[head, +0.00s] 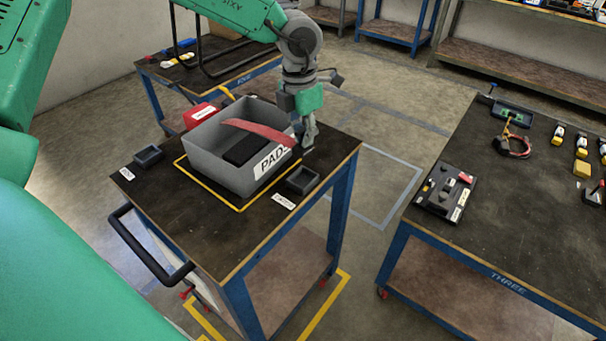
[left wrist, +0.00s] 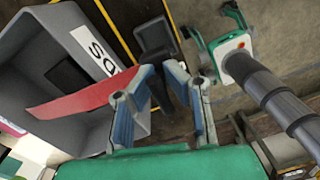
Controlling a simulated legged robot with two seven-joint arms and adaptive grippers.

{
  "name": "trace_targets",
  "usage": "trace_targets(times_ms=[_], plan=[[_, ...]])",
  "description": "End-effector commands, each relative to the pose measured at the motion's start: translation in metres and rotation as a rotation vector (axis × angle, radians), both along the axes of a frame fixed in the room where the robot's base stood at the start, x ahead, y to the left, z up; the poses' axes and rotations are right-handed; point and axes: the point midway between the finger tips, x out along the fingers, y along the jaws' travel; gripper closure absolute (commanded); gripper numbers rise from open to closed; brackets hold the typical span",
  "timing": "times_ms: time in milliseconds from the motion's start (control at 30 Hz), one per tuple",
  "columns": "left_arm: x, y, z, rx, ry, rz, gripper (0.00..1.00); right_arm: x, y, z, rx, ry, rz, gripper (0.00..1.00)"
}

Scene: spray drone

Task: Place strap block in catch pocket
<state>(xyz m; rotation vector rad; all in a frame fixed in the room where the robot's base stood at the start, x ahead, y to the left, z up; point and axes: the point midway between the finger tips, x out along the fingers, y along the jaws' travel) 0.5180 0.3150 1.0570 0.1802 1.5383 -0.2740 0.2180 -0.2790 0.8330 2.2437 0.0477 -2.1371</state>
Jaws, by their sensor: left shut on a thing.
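My left gripper (head: 308,140) is at the right wall of the grey bin, over the cart top. In the left wrist view its two fingers (left wrist: 162,95) are closed around a small dark piece, likely the strap block, mostly hidden by the fingers. A red strap (head: 258,130) runs from the bin towards the gripper; it also shows in the left wrist view (left wrist: 80,102). A small dark open tray (head: 303,180) sits at the cart's right, just beyond the fingertips in the left wrist view (left wrist: 155,38). Another (head: 148,156) sits at the left. I cannot tell which is the catch pocket.
The grey bin (head: 215,157), labelled PADS, holds a black block (head: 246,148) and stands inside a yellow outline. A red box (head: 199,115) stands behind it. Table three (head: 500,235), at the right, carries tools and a dark fixture (head: 446,190). Open floor lies between cart and table.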

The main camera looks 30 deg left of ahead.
Motion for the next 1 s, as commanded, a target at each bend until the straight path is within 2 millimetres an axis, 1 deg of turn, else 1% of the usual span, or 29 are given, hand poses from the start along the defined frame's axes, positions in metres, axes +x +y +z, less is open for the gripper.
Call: trace_targets(times_ms=[67,200,300,567,700,800,1000], plan=[[0.001,0.002,-0.006,-0.001,0.003,0.034,1.0,0.0,0.0,0.002,0.0,0.0,0.0,1.0],[0.0,0.003,-0.034,0.0,0.008,0.042,1.0,0.0,0.0,0.004,0.0,0.0,0.0,1.0],[0.0,0.003,-0.05,-0.002,0.006,0.041,1.0,0.0,0.0,0.004,0.0,0.0,0.0,1.0],[0.0,0.003,-0.072,-0.001,0.004,0.039,1.0,0.0,0.0,0.006,0.0,0.0,0.0,1.0],[0.0,0.002,-0.093,-0.002,0.005,0.039,1.0,0.0,0.0,0.008,0.0,0.0,0.0,1.0],[0.001,0.002,-0.099,-0.001,0.003,0.039,1.0,0.0,0.0,0.008,0.0,0.0,0.0,1.0],[0.001,0.002,-0.099,-0.002,0.002,0.039,1.0,0.0,0.0,0.008,0.0,0.0,0.0,1.0]])
